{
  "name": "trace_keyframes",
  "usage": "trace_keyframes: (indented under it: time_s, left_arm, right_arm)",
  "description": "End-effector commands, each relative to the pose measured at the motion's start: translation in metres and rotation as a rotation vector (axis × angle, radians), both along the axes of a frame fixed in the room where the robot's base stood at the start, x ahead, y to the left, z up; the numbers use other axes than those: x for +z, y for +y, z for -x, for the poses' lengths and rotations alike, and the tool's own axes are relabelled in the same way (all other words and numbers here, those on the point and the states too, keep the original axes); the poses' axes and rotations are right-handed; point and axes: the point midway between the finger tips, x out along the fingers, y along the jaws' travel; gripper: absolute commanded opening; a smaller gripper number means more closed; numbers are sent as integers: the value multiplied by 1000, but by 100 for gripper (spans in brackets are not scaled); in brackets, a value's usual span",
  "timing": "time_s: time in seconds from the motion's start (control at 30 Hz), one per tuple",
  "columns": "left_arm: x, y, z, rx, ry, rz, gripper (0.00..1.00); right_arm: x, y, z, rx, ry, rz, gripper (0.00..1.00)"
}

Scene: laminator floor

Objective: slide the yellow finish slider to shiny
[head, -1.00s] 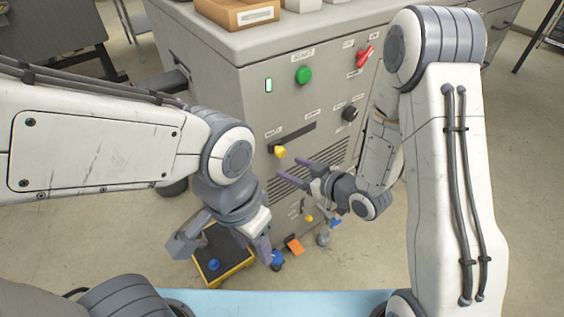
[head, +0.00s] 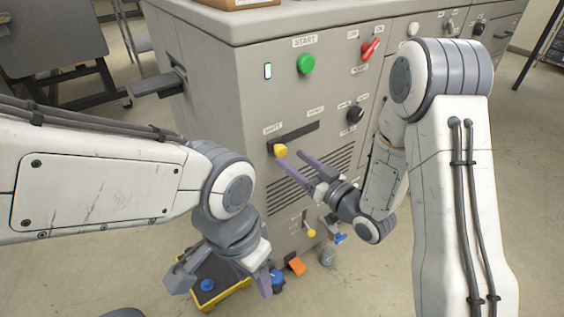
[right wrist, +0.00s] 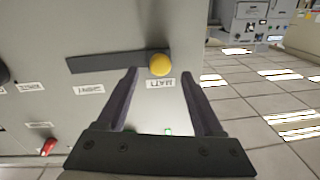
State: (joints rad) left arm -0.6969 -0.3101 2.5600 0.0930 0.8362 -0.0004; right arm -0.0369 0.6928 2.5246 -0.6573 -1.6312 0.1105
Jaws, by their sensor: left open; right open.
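The yellow slider knob (head: 281,150) sits at the left end of a dark horizontal slot (head: 297,134) on the grey machine front. In the right wrist view, which is upside down, the yellow knob (right wrist: 160,64) is beside the label that reads MATT (right wrist: 160,84). The SHINY label (right wrist: 90,89) is by the slot's other end. My right gripper (head: 291,154) is open, its fingertips close to the knob. In the right wrist view the knob lies between the two fingertips (right wrist: 160,74); contact cannot be told. My left gripper (head: 265,282) hangs low, away from the slider, and is open.
A green START button (head: 306,64), a red switch (head: 370,48) and black knobs (head: 354,114) are on the same panel. Vent slats (head: 310,178) lie below the slot.

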Motion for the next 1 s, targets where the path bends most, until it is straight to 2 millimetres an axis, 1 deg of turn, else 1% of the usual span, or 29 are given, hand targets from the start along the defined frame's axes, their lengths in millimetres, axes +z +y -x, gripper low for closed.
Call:
trace_keyframes:
  time_s: [0.03, 0.07, 0.1, 0.3, 0.43, 0.7, 0.73, 0.77, 0.8, 0.9, 1.0]
  left_arm:
    - [-10, 0, 0, 0, 1, -1, 50]
    - [-4, 0, 0, 0, 1, -1, 50]
    - [-3, 0, 0, 0, 0, 0, 50]
    - [-3, 0, 0, 0, 0, 0, 50]
    - [-3, 0, 0, 0, 0, 0, 50]
    - [-3, 0, 0, 0, 0, 0, 50]
    - [-3, 0, 0, 0, 0, 0, 50]
    - [-3, 0, 0, 0, 0, 0, 50]
    - [-3, 0, 0, 0, 0, 0, 50]
    - [-3, 0, 0, 0, 0, 0, 50]
    - [-3, 0, 0, 0, 0, 0, 50]
  right_arm:
    - [-2, 5, -4, 2, -7, 0, 68]
    - [1, 10, -10, 3, -4, -1, 68]
    - [1, 15, -16, 4, -3, 1, 68]
    - [0, 30, -35, 1, -1, 1, 68]
    - [1, 34, -41, -1, 1, -1, 68]
    - [0, 35, -42, -1, 1, -1, 68]
    - [0, 35, -42, -1, 1, -1, 61]
    - [0, 35, -42, -1, 2, 0, 49]
    - [0, 35, -42, -1, 2, 0, 34]
    - [0, 35, -42, 0, 1, 0, 0]
    - [0, 35, -41, 1, 1, 0, 0]
